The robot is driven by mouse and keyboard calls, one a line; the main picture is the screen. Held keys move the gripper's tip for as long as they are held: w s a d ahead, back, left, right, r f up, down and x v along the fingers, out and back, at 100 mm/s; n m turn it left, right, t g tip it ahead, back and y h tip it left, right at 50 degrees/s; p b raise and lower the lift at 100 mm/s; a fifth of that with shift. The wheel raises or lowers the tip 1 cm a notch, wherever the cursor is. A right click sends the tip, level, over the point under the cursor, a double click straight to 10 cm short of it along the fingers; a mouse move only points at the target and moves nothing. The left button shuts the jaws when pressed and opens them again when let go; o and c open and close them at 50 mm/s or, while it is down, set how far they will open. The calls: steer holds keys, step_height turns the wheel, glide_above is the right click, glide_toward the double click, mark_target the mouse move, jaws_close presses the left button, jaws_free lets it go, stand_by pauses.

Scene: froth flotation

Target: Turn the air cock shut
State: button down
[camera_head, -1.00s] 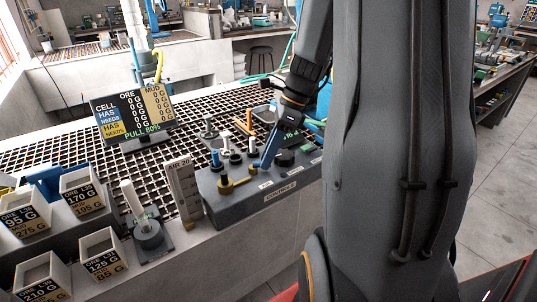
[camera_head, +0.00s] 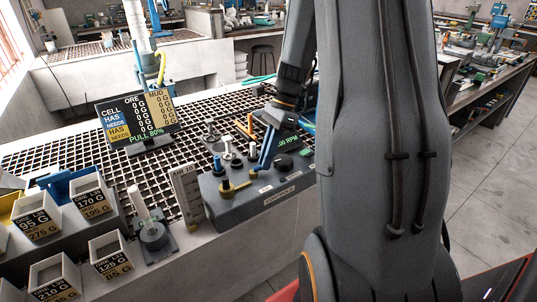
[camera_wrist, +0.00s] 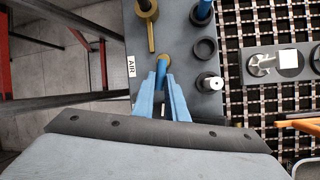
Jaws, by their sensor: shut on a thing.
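The brass air cock (camera_head: 228,188) sits on the left part of the grey control box (camera_head: 262,205). Its arm points right, toward my gripper. My gripper (camera_head: 262,165) is low over the box, pointing down.
A blue post (camera_wrist: 201,10), a dark ring (camera_wrist: 205,47) and a white-topped post (camera_wrist: 210,82) stand close beside the fingers. A display board (camera_head: 137,122) stands on the grating. A gauge (camera_head: 187,195) and labelled ore boxes (camera_head: 88,190) are to the left.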

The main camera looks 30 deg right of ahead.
steer(key=shift+w+n+g+p, duration=0.25)
steer(key=shift+n+p, duration=0.05)
steer(key=shift+n, duration=0.4)
steer(key=shift+w+n+g+p, duration=0.25)
steer(key=shift+n+p, duration=0.05)
steer(key=shift+n, duration=0.4)
steer(key=c, duration=1.8)
jaws_free()
steer(key=shift+o, duration=0.2)
steer(key=shift+r, duration=0.1)
steer(key=b+v, duration=0.2)
steer(key=v, duration=0.5)
steer(key=shift+w+r, duration=0.15)
steer(key=shift+r, duration=0.2)
